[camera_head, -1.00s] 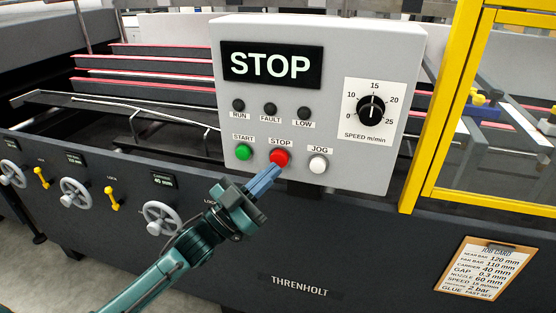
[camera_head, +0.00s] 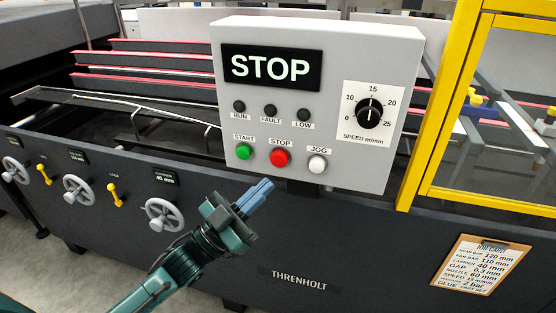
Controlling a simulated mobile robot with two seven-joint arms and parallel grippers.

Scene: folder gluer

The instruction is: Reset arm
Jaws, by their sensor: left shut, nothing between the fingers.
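My left gripper (camera_head: 262,188) is shut and empty, its blue fingers held together. It is below and left of the red STOP button (camera_head: 279,157), apart from it, in front of the dark machine front. The grey control box (camera_head: 400,110) shows STOP on its black display (camera_head: 271,67). The green START button (camera_head: 244,152) and the white JOG button (camera_head: 317,163) sit either side of the red one. The RUN, FAULT and LOW lamps look dark. My right gripper is not in view.
Grey handwheels (camera_head: 165,215) and yellow lock levers (camera_head: 113,193) stick out from the machine front at left. A yellow guard frame (camera_head: 440,110) stands right of the box. A job card clipboard (camera_head: 481,265) hangs at lower right. The speed dial (camera_head: 369,113) is on the box.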

